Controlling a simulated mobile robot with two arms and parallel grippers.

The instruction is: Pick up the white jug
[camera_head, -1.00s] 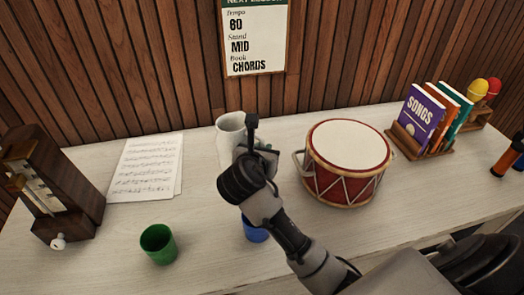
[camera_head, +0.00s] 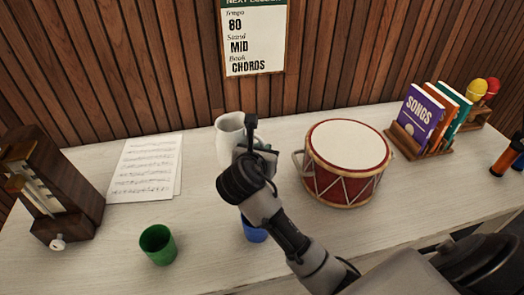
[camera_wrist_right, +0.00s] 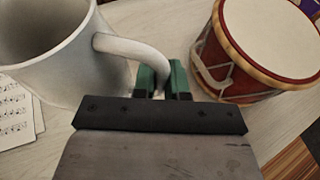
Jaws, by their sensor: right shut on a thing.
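The white jug (camera_head: 229,134) stands on the pale table near the wooden wall, partly hidden behind my right gripper in the head view. In the right wrist view the jug (camera_wrist_right: 50,50) is large at the upper left, with its curved handle (camera_wrist_right: 135,46) reaching down between the fingers. My right gripper (camera_wrist_right: 162,82) has green-padded fingers on either side of the handle and is shut on it. In the head view my right gripper (camera_head: 262,150) is at the jug's right side, its fingertips mostly hidden. My left gripper is not in view.
A red drum (camera_head: 347,163) stands close to the right of my gripper. A blue cup (camera_head: 255,232) is partly under my arm, and a green cup (camera_head: 158,245) is at front left. Sheet music (camera_head: 146,167), a metronome (camera_head: 50,185) and a book rack (camera_head: 420,147) stand further out.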

